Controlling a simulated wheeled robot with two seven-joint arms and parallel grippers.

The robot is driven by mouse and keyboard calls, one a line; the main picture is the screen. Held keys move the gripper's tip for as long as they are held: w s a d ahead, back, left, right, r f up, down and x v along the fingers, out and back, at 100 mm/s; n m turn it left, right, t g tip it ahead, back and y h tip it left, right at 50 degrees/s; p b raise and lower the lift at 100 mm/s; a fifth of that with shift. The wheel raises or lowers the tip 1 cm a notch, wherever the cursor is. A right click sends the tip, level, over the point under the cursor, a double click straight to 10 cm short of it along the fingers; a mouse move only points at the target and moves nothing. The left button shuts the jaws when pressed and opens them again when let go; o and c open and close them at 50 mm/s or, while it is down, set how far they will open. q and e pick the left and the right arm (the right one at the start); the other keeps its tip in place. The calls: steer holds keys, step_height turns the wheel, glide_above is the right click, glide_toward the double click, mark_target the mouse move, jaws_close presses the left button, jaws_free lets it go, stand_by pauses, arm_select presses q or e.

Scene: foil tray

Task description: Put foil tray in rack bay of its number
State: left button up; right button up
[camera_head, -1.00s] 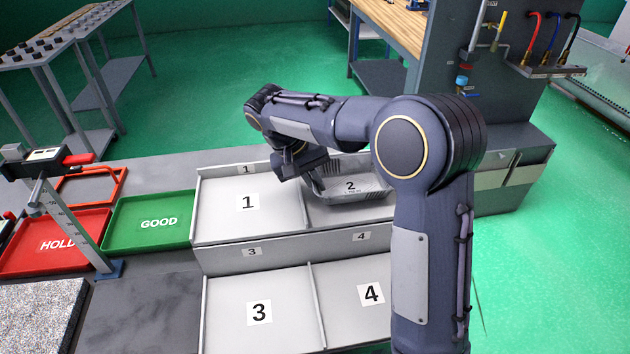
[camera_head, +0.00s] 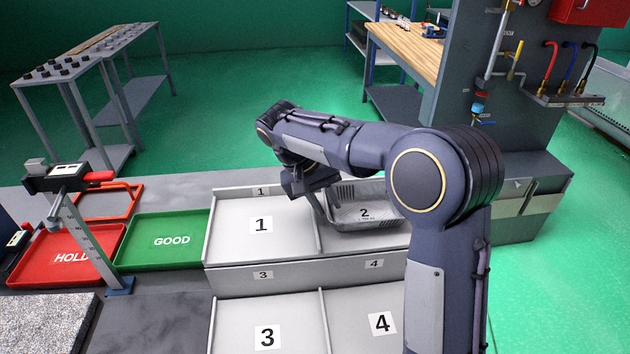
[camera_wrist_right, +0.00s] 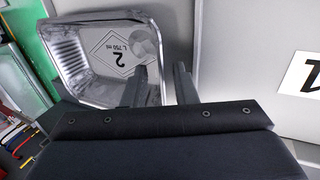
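The foil tray (camera_head: 345,218) is silver, with a 2 on a diamond label on its floor. It sits in the upper right rack bay (camera_head: 389,240), to the right of bay 1 (camera_head: 237,240). In the right wrist view the tray (camera_wrist_right: 66,66) is at upper left. My right gripper (camera_head: 319,212) is at the tray's left side, near the bay divider. In the wrist view its fingers (camera_wrist_right: 160,72) are apart, one over the tray's inside and one beyond its edge. Whether they touch the wall is unclear. My left gripper is not in view.
Bays 3 (camera_head: 240,322) and 4 (camera_head: 362,302) in front are empty, as is bay 1. A green GOOD tray (camera_head: 145,255) and a red HOLD tray (camera_head: 48,241) lie left of the rack. A measuring stand (camera_head: 80,235) stands by them. A grey cabinet (camera_head: 520,205) is at right.

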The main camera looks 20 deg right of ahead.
steer(key=v, duration=1)
steer(key=s+d+f+n+t+y, duration=0.15)
steer(key=s+d+y, duration=0.4)
steer(key=s, duration=0.75)
steer(key=s+a+f+t+y, duration=0.1)
steer(key=s+a+f+t, duration=0.1)
steer(key=s+f, duration=0.2)
steer(key=s+a+f+t+y, duration=0.1)
steer(key=s+a+f+t, duration=0.1)
steer(key=s, duration=0.8)
step_height(320, 180, down, 3)
steer(key=shift+s+r+t+y+p, duration=0.15)
steer(key=shift+t+y+p, duration=0.2)
steer(key=shift+t, duration=0.3)
steer(key=shift+a, duration=0.15)
